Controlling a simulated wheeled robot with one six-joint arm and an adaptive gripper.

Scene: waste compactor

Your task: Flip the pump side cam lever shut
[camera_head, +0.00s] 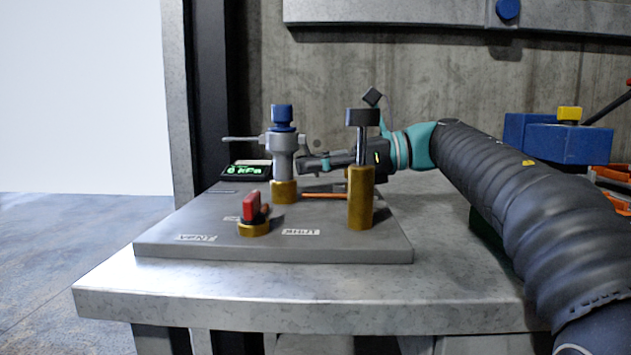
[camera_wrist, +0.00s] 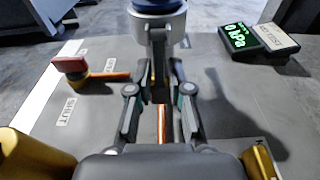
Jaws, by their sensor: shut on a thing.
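A grey coupling (camera_head: 284,145) with a blue top (camera_head: 282,113) stands upright on a brass fitting (camera_head: 284,191). One cam lever (camera_head: 240,139) sticks out level to the left in the head view. On the coupling's right side, my gripper (camera_head: 302,163) reaches in level from the right, its fingertips close to the body. In the wrist view the coupling (camera_wrist: 158,22) is straight ahead, and my gripper (camera_wrist: 158,78) is shut on a grey lever at its near side. I cannot read which side is marked pump.
A gauge (camera_head: 245,171) reading 0 kPa sits behind the coupling. A red-handled valve (camera_head: 251,208) and a tall brass post with a black top (camera_head: 361,195) stand on the grey plate (camera_head: 340,250). The post is close to my wrist in the head view.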

